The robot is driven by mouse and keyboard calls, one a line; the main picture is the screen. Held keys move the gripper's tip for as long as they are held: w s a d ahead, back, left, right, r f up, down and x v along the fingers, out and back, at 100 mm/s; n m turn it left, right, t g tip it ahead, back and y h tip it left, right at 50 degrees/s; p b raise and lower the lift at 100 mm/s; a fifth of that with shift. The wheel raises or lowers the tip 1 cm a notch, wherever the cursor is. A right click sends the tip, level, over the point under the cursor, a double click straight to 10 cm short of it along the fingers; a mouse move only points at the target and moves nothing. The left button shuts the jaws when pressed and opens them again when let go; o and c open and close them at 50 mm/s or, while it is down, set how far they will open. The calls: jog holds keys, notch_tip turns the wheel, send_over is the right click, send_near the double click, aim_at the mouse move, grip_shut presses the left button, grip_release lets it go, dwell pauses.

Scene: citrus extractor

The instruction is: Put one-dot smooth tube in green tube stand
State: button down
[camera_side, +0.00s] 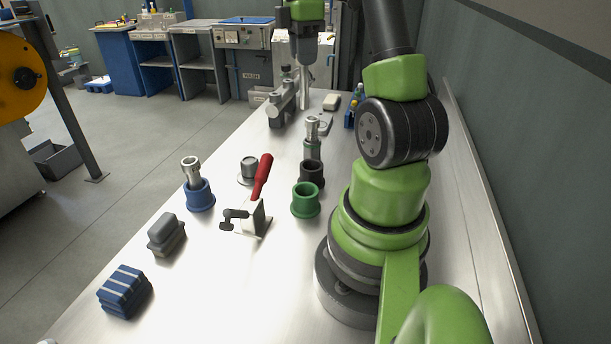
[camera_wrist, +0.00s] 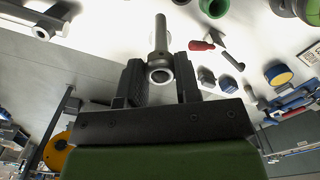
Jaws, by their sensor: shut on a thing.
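My gripper (camera_side: 306,70) is at the far end of the table, pointing down, with its fingers closed around a silver metal tube (camera_side: 304,95). In the wrist view the tube (camera_wrist: 161,38) sits between the two dark fingers (camera_wrist: 160,85), with its open round end toward the camera. Dot marks on it are too small to make out. The green tube stand (camera_side: 305,200) is an upright, open cup in mid-table, with no tube in it. It also shows at the top of the wrist view (camera_wrist: 214,7). My gripper is well beyond it.
A black stand (camera_side: 312,174) is just behind the green one, with another metal tube (camera_side: 312,129) farther back. A blue stand (camera_side: 200,196) holds a tube (camera_side: 191,168). A red-handled clamp (camera_side: 261,178) is left of the green stand. A grey device (camera_side: 282,104) is near my gripper.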

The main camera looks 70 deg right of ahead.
jog(key=s+a+f+n, duration=0.2)
jog(key=a+f, duration=0.1)
jog(key=a, duration=0.3)
jog(key=s+a+f+n, duration=0.2)
jog(key=a+f+n, duration=0.1)
jog(key=a, duration=0.4)
send_near(305, 199)
notch_tip(305, 199, up, 2)
jog(key=d, duration=0.3)
jog(key=shift+w+f, duration=0.2)
jog(key=shift+f, duration=2.05)
jog(key=c, duration=0.8)
grip_release()
jog(key=shift+f, duration=0.15)
